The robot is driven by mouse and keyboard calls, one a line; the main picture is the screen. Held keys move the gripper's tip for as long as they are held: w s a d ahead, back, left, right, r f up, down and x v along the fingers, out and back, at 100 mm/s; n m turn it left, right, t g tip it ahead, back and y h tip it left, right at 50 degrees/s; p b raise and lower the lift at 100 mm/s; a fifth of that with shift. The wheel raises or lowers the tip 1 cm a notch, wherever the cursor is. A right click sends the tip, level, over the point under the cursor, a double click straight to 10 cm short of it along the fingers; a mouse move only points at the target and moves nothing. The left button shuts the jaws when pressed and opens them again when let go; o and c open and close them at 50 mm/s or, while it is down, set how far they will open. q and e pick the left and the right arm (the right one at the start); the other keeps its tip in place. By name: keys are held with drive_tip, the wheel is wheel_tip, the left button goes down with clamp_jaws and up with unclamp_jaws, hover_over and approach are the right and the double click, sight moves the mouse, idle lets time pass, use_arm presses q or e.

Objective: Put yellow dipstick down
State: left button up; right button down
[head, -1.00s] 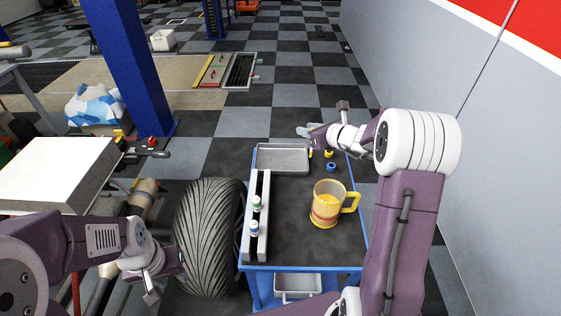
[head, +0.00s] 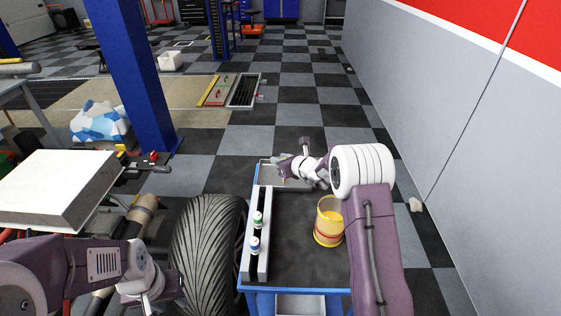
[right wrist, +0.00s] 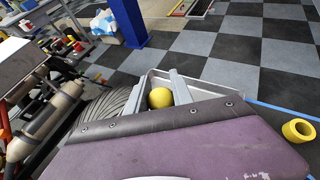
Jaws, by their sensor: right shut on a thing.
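My right gripper (head: 284,163) is over the grey metal tray (head: 265,174) at the far end of the trolley top. In the right wrist view, a rounded yellow end, taken to be the yellow dipstick (right wrist: 160,97), sits between its two grey fingers; the rest of the dipstick is hidden. The tray's wall (right wrist: 205,88) shows behind the fingers. I cannot tell whether the dipstick touches the tray. My left gripper (head: 163,290) hangs low beside the tyre, away from the trolley, with no held thing visible; its jaw opening is unclear.
A slotted grey rail (head: 248,262) with two small bottles runs along the left side. A tyre (head: 208,245) stands left.

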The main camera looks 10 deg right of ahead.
drive_tip(key=shift+r, duration=0.1)
drive_tip(key=c, duration=1.1)
unclamp_jaws()
drive_tip(key=shift+r, duration=0.2)
drive_tip(key=v, duration=1.2)
drive_tip(key=shift+f, duration=0.15)
